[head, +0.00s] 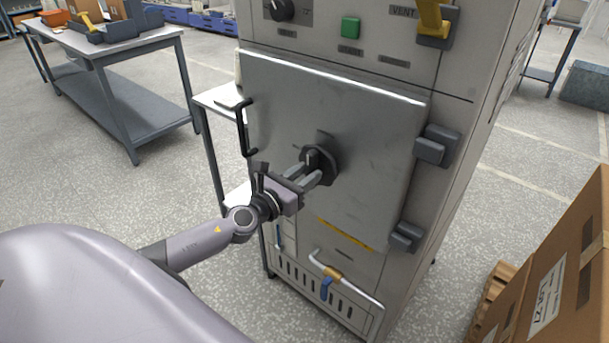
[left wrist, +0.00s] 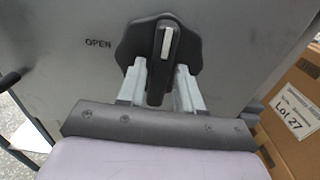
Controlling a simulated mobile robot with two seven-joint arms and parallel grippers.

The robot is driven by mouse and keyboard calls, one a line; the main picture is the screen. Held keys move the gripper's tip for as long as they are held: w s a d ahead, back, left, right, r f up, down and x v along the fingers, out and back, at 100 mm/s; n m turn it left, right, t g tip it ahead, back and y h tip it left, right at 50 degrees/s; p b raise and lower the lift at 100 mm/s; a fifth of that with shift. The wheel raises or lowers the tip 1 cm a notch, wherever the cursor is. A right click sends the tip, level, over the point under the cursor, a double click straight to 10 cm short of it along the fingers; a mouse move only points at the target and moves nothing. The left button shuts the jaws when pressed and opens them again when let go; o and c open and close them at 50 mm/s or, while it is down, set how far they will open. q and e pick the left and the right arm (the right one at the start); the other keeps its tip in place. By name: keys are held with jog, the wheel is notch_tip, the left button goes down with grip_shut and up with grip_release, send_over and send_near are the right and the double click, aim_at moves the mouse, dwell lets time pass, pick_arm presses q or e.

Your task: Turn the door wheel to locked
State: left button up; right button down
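The door wheel (head: 322,163) is a dark knob with a raised grip bar, on the grey metal door of a cabinet. In the left wrist view the wheel (left wrist: 160,52) shows its bar upright with a pale stripe on its upper part. The word OPEN stands on the door left of it; no locked mark is readable. My left gripper (head: 308,175) is at the wheel, its two pale fingers (left wrist: 160,82) on either side of the bar. The fingers lie very close to the bar; I cannot tell whether they press on it. My right gripper is not in view.
A black door handle (head: 243,128) stands left of the wheel, and two grey hinge blocks (head: 435,147) are on the right. A cardboard box (head: 555,275) stands at lower right. A workbench (head: 115,50) is at upper left.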

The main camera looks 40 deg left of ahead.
pick_arm(q)
jog(key=shift+o, duration=0.6)
jog(key=shift+s, duration=0.2)
jog(key=s, duration=0.6)
jog(key=shift+s+a+b, duration=0.25)
jog(key=shift+s+b, duration=0.15)
